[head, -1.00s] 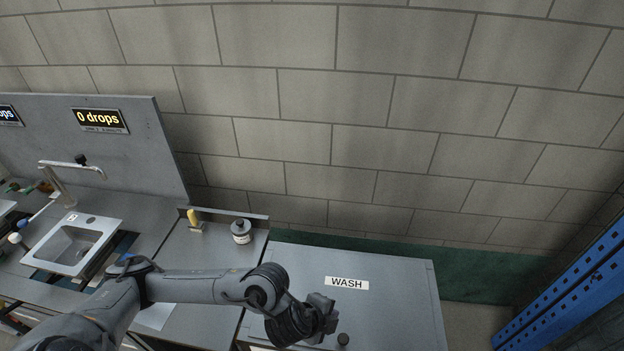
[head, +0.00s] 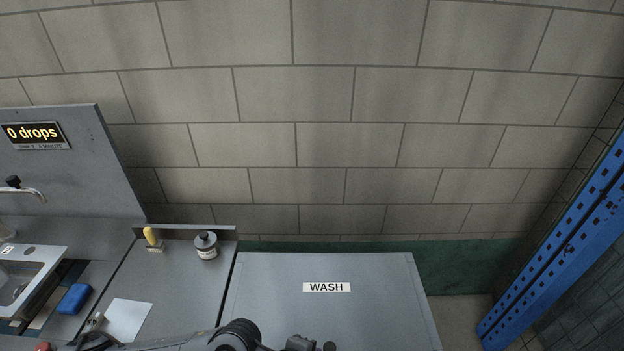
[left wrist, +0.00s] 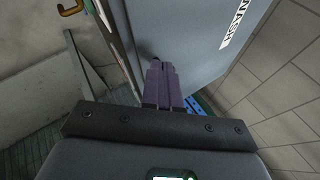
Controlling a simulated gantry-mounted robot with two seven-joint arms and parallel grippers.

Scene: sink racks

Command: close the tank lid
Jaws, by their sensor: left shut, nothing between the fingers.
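The tank lid (head: 328,312) is a flat grey panel with a WASH label, at the bottom middle of the head view. It appears to lie flat; its front edge is out of the head view. The lid also shows in the left wrist view (left wrist: 180,32), with the label at its right. My left gripper (left wrist: 157,66) is shut and empty, its fingertips close to the lid near one edge; I cannot tell whether they touch. In the head view my left gripper (head: 304,344) is cut off at the bottom edge. My right gripper is not in view.
Left of the lid is a grey counter (head: 180,287) with a small labelled bottle (head: 206,246), a yellow-topped item (head: 150,237), a blue sponge (head: 74,298) and a white sheet (head: 127,319). A sink (head: 20,275) is farther left. A blue post (head: 560,255) stands right.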

